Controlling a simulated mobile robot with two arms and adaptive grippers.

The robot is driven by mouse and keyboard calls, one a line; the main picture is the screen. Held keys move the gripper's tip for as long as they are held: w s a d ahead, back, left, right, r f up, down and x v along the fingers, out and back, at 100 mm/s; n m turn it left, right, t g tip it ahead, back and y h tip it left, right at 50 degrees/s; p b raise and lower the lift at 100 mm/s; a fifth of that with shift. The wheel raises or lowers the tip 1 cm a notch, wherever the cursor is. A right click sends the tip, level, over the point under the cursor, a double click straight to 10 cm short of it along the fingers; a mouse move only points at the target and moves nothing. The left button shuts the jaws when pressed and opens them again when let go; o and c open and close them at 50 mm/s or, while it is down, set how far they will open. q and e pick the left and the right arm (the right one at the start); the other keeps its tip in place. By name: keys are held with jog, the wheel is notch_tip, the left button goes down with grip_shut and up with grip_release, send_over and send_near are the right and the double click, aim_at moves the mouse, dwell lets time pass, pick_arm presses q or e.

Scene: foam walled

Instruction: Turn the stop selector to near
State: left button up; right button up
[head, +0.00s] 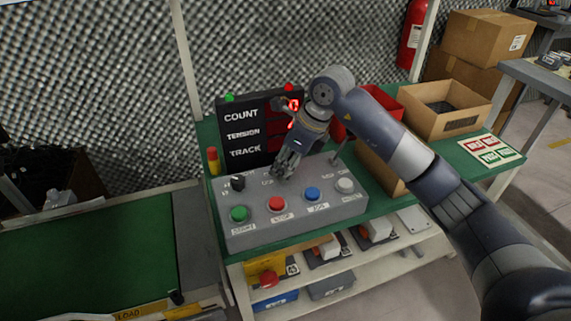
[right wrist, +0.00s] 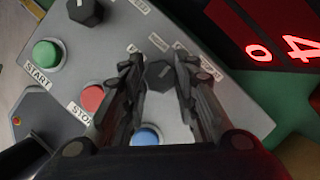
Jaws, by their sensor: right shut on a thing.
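The grey control panel (head: 320,218) stands on the green bench. My right gripper (head: 281,172) reaches down onto its upper middle. In the right wrist view my right gripper (right wrist: 159,66) has its two fingers on either side of a dark selector knob (right wrist: 158,76), shut on it. The knob's pointer is hard to make out, and the fingers partly cover its labels, which I cannot read. A second black knob (head: 237,183) with a pale pointer mark sits at the panel's upper left; it also shows in the right wrist view (right wrist: 85,11). My left gripper is not in view.
Green (head: 239,214), red (head: 277,204) and blue (head: 312,194) buttons and a pale button (head: 345,185) line the panel's front. A black display board (head: 244,133) stands behind. A cardboard box (head: 446,122) and a red bin are to the right. A green conveyor (head: 90,255) lies left.

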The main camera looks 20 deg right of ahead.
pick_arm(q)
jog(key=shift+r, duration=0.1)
pick_arm(e)
jog(key=shift+r+n, duration=0.1)
jog(key=shift+n, duration=0.2)
jog(key=n+g, duration=0.1)
jog(key=n, duration=0.2)
jog(key=shift+w+n+y+p, duration=0.15)
jog(key=shift+n+y+p, duration=0.15)
jog(key=shift+y+p, duration=0.1)
jog(key=shift+n+g, duration=0.3)
jog(key=shift+n, duration=0.1)
jog(key=shift+n+g, duration=0.4)
jog(key=shift+n, duration=0.6)
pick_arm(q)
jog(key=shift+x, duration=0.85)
pick_arm(e)
jog(key=shift+w+n+g, duration=0.1)
jog(key=shift+n+g, duration=0.2)
jog(key=shift+n, duration=0.5)
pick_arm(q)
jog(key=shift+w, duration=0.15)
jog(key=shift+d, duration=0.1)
pick_arm(e)
jog(key=o, duration=1)
